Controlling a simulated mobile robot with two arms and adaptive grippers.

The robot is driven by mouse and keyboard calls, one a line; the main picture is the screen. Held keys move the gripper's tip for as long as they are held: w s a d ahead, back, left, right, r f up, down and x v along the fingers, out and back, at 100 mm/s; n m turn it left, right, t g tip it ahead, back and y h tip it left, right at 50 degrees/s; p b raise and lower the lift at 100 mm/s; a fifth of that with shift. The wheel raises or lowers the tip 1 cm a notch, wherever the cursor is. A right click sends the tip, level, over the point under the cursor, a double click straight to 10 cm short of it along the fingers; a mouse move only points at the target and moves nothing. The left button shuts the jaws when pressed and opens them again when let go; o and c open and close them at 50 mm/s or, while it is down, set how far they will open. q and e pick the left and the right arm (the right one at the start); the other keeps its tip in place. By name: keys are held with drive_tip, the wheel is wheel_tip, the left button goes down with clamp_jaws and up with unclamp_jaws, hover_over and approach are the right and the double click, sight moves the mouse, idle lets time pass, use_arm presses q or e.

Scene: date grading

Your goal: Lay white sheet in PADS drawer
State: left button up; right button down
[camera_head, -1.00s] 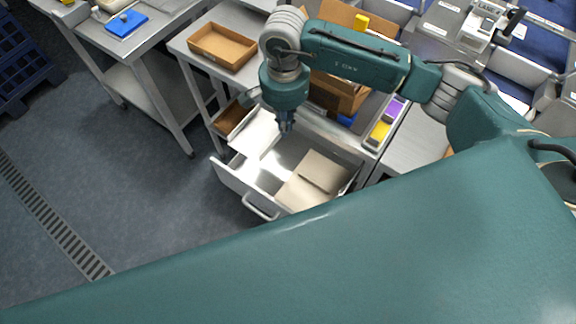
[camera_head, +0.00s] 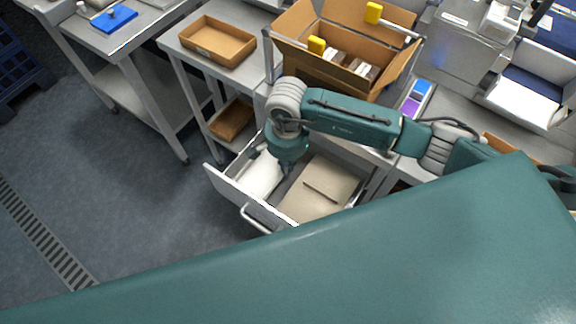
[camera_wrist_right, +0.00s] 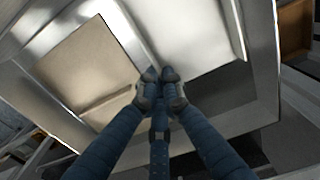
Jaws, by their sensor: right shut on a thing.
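The open drawer (camera_head: 226,192) stands out from under the workbench. In its left part lies the white sheet (camera_head: 259,177), which also shows in the right wrist view (camera_wrist_right: 185,35). My right gripper (camera_head: 285,188) reaches down into the drawer at the sheet's right edge. In the right wrist view its fingers (camera_wrist_right: 160,76) are closed together at the sheet's edge, and it is shut on the sheet. Beige pads (camera_head: 318,190) fill the drawer's right part, also seen in the right wrist view (camera_wrist_right: 90,70). My left gripper is not in view.
An open cardboard box (camera_head: 300,66) with yellow clips stands on the bench above the drawer. A brown tray (camera_head: 218,41) sits on the table to the left, with another brown tray (camera_head: 232,119) below it. My teal arm crosses the foreground. Floor left of the drawer is clear.

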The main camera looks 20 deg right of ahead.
drive_tip(key=shift+w+f, duration=0.1)
drive_tip(key=shift+f, duration=0.6)
drive_tip(key=shift+w+d, duration=0.1)
drive_tip(key=shift+w, duration=0.1)
drive_tip(key=shift+s, duration=0.2)
drive_tip(key=c, duration=2.4)
unclamp_jaws()
drive_tip(key=shift+f, duration=0.1)
drive_tip(key=o, duration=0.5)
drive_tip(key=shift+w, duration=0.1)
drive_tip(key=shift+c, duration=0.2)
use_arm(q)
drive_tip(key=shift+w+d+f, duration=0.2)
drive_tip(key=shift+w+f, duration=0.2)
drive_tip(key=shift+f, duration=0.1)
